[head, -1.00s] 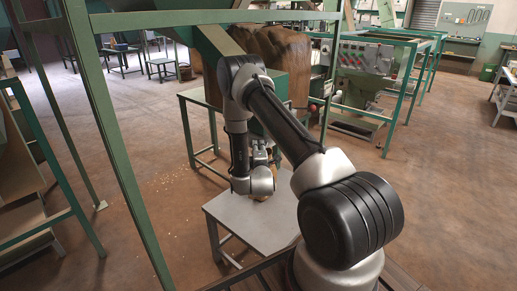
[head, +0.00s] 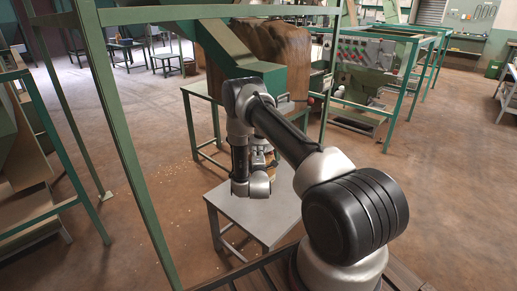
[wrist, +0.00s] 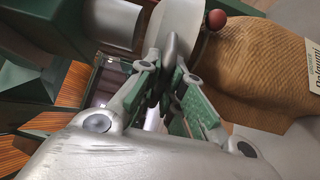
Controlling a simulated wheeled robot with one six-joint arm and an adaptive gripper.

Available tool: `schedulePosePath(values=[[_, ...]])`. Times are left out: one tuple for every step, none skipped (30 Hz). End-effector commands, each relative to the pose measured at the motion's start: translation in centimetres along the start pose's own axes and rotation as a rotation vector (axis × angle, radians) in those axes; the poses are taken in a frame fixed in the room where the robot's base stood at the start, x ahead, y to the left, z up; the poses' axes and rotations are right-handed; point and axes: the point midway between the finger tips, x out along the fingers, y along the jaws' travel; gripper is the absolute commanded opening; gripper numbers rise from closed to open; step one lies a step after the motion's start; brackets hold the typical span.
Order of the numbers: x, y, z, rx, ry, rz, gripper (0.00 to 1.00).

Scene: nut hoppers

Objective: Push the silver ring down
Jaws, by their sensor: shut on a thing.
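The silver ring (wrist: 183,22) seems to be the pale, smooth curved piece just beyond my fingertips in the wrist view; only part of it shows. My gripper (wrist: 167,70) has its green-padded fingers closed together on a grey edge that seems to belong to it. The fingers hide much of the contact. In the head view my gripper (head: 262,158) points away, above the far part of a low grey table, below the green hopper chute. My arm hides the ring there.
A tan sack (wrist: 260,70) with a pale label is close on the right in the wrist view, beside a red knob (wrist: 216,19). The green chute (head: 235,55) slopes down above my arm. The near part of the grey table (head: 255,215) is bare. Green frame posts stand at left.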

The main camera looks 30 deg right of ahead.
Motion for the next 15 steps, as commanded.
schedulePosePath(values=[[-0.04,-0.37,-0.02,0.000,0.001,-0.003,0.00],[-0.04,-0.45,-0.02,0.000,0.001,-0.003,0.00],[-0.06,-0.52,-0.02,0.000,0.001,-0.004,0.00],[-0.07,-0.55,-0.02,0.000,0.001,-0.005,0.00],[-0.08,-0.56,-0.01,0.000,0.001,-0.005,0.00],[-0.10,-0.59,-0.01,0.000,0.001,-0.006,0.00],[-0.11,-0.61,-0.01,0.000,0.001,-0.007,0.00],[-0.12,-0.64,0.00,0.000,0.001,-0.008,0.00],[-0.14,-0.67,0.00,0.000,0.001,-0.009,0.00],[-0.15,-0.69,0.01,0.000,0.001,-0.009,0.00],[-0.16,-0.71,0.01,-0.001,0.001,-0.010,0.15],[-0.18,-0.71,0.01,-0.001,0.001,-0.010,0.22],[-0.18,-0.70,0.02,-0.001,0.001,-0.010,0.28],[-0.17,-0.68,0.01,-0.001,0.001,-0.009,0.32],[-0.16,-0.64,0.01,-0.001,0.001,-0.008,0.32]])
